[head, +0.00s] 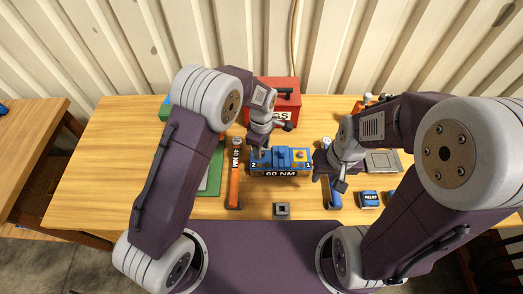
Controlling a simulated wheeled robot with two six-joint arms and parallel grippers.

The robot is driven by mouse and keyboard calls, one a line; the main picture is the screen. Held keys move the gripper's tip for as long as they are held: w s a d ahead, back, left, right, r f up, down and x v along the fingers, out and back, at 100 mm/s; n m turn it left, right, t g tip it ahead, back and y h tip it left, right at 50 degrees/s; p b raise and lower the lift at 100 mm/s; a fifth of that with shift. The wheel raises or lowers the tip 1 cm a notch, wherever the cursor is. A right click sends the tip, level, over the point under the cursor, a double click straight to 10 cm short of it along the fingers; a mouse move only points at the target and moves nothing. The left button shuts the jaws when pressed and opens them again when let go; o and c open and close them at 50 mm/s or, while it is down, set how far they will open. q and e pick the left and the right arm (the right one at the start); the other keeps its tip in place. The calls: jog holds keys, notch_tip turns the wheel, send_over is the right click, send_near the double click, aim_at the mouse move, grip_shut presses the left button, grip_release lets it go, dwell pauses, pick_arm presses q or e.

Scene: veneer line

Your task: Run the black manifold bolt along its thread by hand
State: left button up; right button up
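A blue manifold block (265,171) sits mid-table, marked "60 NM" on its front, with a "2" at its left end and a "1" at its right end. A yellow patch shows on its right half. I cannot make out the black bolt; it is too small or hidden by my grippers. My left gripper (264,143) is over the block's back left, near the "2" end. My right gripper (331,178) is just right of the block, by the "1" end. The finger gaps are too small to read in either gripper.
An orange-handled "40 NM" wrench (234,185) lies left of the block, beside a green mat (214,178). A blue-handled tool (334,198) lies to the right. A red box (284,99) stands behind. A small grey block (282,210) and a blue "RELIEF" box (369,199) are nearer me.

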pick_arm(q)
notch_tip(320, 180, up, 8)
jog(key=shift+f+b, duration=0.25)
jog(key=shift+b, duration=0.2)
jog(key=shift+s, duration=0.1)
